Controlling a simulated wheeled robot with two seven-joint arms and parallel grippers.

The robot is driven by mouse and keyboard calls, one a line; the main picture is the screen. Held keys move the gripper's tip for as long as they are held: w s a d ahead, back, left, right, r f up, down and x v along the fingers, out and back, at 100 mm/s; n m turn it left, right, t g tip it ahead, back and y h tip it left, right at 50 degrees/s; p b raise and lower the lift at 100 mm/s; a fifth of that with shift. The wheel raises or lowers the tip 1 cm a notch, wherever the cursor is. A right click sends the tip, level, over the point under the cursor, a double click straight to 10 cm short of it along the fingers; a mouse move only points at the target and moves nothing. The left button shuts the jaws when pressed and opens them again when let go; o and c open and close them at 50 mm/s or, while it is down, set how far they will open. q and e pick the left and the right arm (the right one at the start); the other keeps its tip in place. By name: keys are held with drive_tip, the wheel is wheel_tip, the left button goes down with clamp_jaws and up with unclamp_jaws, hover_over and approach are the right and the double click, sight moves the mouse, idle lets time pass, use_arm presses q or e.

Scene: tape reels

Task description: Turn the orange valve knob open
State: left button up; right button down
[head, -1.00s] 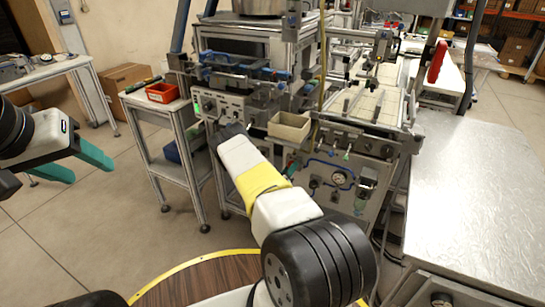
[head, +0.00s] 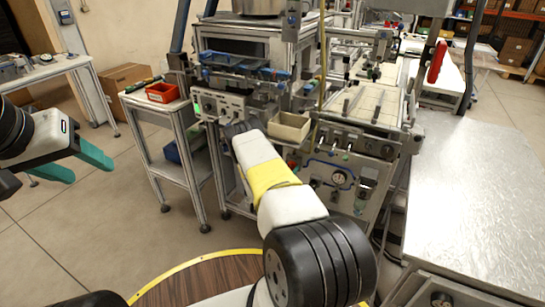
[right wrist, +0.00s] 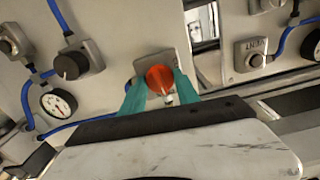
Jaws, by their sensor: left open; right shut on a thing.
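The orange valve knob (right wrist: 160,79) is in the upper middle of the right wrist view, in front of a light metal plate on a grey panel. My right gripper (right wrist: 161,92) has its teal fingers on both sides of the knob and is shut on it. In the head view my right arm hides most of this gripper and the knob. My left gripper (head: 85,168) is at the far left of the head view, open and empty, away from the panel.
A pressure gauge (right wrist: 59,103), a black knob (right wrist: 71,65) and blue hoses are left of the orange knob. A button labelled VENT (right wrist: 255,55) is to its right. A beige bin (head: 289,128) sits above the panel. A metal table (head: 480,190) stands at right.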

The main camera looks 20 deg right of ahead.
drive_tip(key=shift+f+m, duration=0.15)
drive_tip(key=shift+m, duration=0.55)
drive_tip(key=c, duration=1.2)
unclamp_jaws()
drive_tip(key=o, duration=0.3)
drive_tip(key=v, duration=0.8)
